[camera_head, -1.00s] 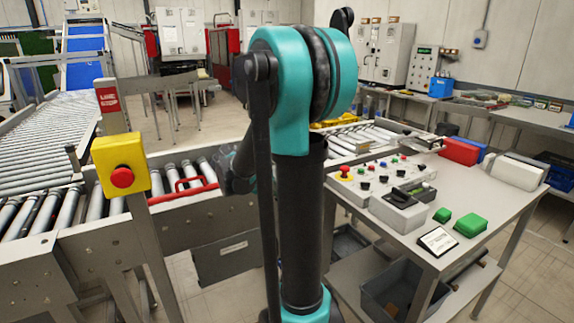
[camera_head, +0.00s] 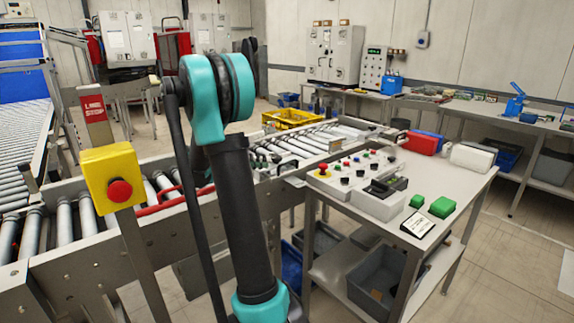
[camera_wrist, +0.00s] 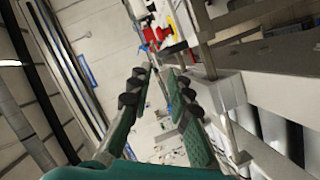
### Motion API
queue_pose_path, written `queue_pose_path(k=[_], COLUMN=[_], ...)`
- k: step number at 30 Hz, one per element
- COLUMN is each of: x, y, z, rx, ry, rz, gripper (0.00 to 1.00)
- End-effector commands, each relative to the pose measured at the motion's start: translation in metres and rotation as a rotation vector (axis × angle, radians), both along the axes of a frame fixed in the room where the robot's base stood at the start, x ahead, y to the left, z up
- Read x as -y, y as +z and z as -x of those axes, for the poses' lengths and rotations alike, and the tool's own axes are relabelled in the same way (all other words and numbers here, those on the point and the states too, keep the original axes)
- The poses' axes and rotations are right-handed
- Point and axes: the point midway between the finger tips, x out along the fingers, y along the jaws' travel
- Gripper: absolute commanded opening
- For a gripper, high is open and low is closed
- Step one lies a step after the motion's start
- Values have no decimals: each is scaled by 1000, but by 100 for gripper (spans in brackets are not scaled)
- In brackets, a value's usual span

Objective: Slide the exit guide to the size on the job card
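The job card (camera_head: 418,224), a small dark-framed white card, lies at the front of the control table. Its writing is too small to read. I cannot make out the exit guide for certain. A roller conveyor (camera_head: 292,150) runs behind my arm, with a red bar (camera_head: 165,205) along its near side. My gripper (camera_wrist: 161,72) shows in the wrist view with its two fingers apart and nothing between them. In the head view my gripper is hidden or cannot be told apart from the conveyor parts behind my arm.
A yellow box with a red stop button (camera_head: 120,191) stands at the conveyor's near side. The control table (camera_head: 462,190) carries a button panel (camera_head: 352,170), green blocks (camera_head: 442,207) and a red box (camera_head: 418,143). Grey bins sit underneath. Floor at the right is clear.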

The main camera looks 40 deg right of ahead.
Motion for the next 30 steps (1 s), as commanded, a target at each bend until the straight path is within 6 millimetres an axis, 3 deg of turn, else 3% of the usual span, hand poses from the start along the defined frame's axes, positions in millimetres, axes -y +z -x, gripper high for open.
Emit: queue_pose_path(k=[9,15,29,30], x=[60,85,96,96], y=[-13,-19,-21,-21], z=[15,20,22,22], rx=[0,0,0,0], ry=[-3,-1,1,1], rz=[-1,-1,-1,-1], gripper=[19,19,19,14])
